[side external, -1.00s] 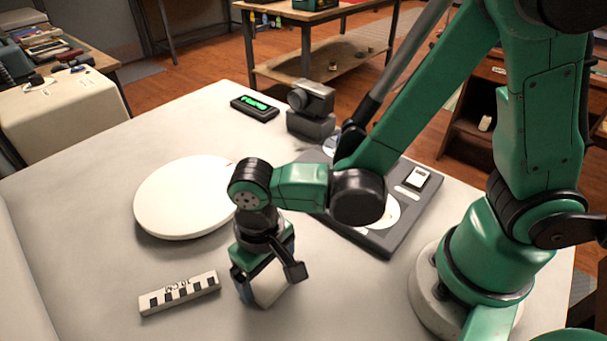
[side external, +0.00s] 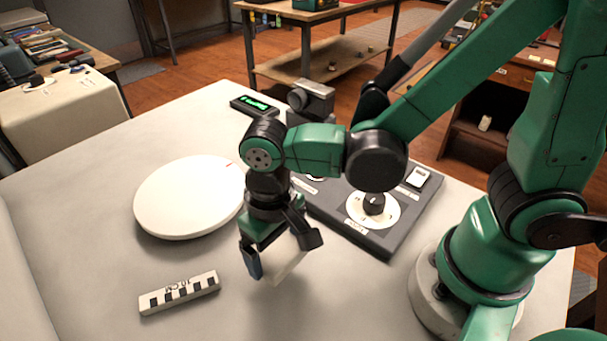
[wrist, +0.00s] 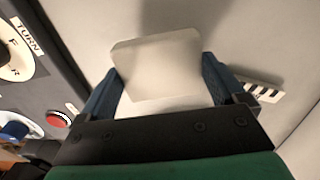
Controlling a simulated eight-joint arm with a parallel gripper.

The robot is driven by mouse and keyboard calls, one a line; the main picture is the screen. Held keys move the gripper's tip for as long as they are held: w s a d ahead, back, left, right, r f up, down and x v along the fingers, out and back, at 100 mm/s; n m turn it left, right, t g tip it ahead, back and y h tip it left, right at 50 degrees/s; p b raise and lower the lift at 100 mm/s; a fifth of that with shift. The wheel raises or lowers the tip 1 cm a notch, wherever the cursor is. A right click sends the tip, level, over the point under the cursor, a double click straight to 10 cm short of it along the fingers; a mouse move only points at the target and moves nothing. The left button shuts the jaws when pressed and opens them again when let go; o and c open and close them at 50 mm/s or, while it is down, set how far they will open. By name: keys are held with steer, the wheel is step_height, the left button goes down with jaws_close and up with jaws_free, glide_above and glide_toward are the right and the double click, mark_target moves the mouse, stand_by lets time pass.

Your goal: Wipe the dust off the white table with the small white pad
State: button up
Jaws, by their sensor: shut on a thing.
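My gripper (side external: 282,256) is shut on the small white pad (side external: 290,264), which is held tilted in the air above the table. The pad also shows in the wrist view (wrist: 157,66), between the two blue fingers. The large pale table (side external: 110,275) spreads under everything. A round white disc (side external: 190,198) lies on it, left of my gripper, with a small red mark near its rim. I cannot make out dust on either surface.
A black-and-white scale bar (side external: 179,293) lies at the front left of my gripper. A dark control panel (side external: 400,239) with dials is to the right. A camera (side external: 312,98) and a small display (side external: 254,106) stand at the back. The front middle of the table is clear.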

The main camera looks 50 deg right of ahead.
steer(key=shift+r, duration=2.15)
